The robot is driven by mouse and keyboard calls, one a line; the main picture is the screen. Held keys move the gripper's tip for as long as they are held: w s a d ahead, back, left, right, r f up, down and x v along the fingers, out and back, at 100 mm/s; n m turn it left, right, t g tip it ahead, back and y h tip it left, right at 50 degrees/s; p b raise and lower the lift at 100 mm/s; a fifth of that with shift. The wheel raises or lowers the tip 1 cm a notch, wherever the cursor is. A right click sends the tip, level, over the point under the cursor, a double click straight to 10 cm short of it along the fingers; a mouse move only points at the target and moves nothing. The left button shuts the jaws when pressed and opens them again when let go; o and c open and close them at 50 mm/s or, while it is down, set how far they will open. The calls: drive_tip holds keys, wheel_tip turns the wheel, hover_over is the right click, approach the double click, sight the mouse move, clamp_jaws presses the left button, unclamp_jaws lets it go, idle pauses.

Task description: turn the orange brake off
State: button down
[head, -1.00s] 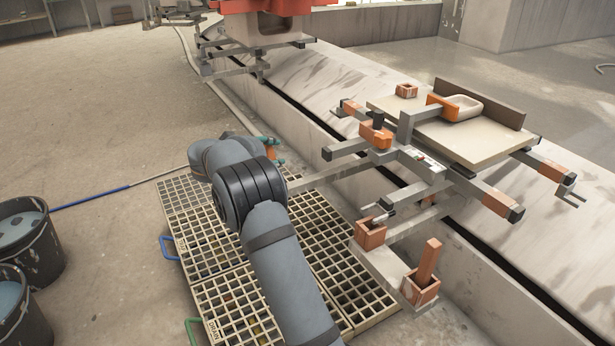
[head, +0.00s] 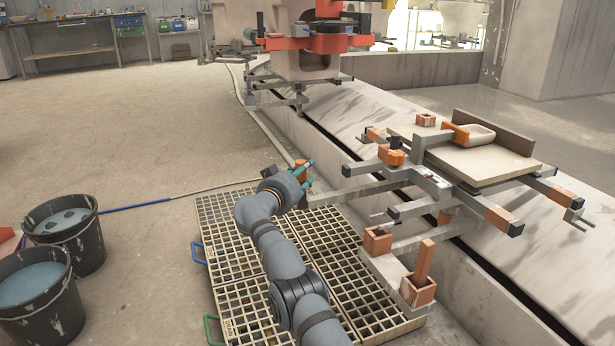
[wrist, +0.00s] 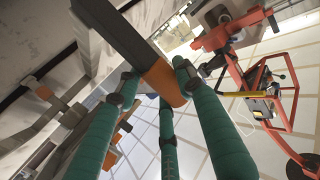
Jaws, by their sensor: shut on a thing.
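My gripper (head: 306,173) has teal fingers and is at the near side of the long channel, above the far end of the floor grating. In the wrist view, its fingers (wrist: 160,86) are closed around the orange end (wrist: 164,80) of a dark grey bar. A grey bar (head: 350,192) runs from behind my arm toward the carousel arm on the right. Whether the brake is on or off cannot be told.
A carousel arm with a board (head: 465,162) and orange-capped bars stands to the right over the channel. Two buckets (head: 65,230) stand at left. Brick-coloured boxes (head: 378,240) are close to the grating's right edge. Open floor lies to the far left.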

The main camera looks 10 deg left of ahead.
drive_tip(key=shift+s+d, duration=0.1)
drive_tip(key=shift+s, duration=0.05)
idle(0.4)
drive_tip(key=c, duration=1.1)
unclamp_jaws()
drive_tip(key=shift+s, duration=0.1)
drive_tip(key=f+v, duration=0.1)
drive_tip(key=v, duration=1)
drive_tip(key=shift+s+r, duration=0.4)
drive_tip(key=shift+s, duration=0.05)
drive_tip(key=shift+a+x, duration=0.1)
drive_tip(key=shift+x, duration=2.8)
drive_tip(key=shift+a+x, duration=0.15)
drive_tip(key=shift+x, duration=2.8)
drive_tip(key=shift+w+r, duration=0.1)
drive_tip(key=shift+r, duration=0.1)
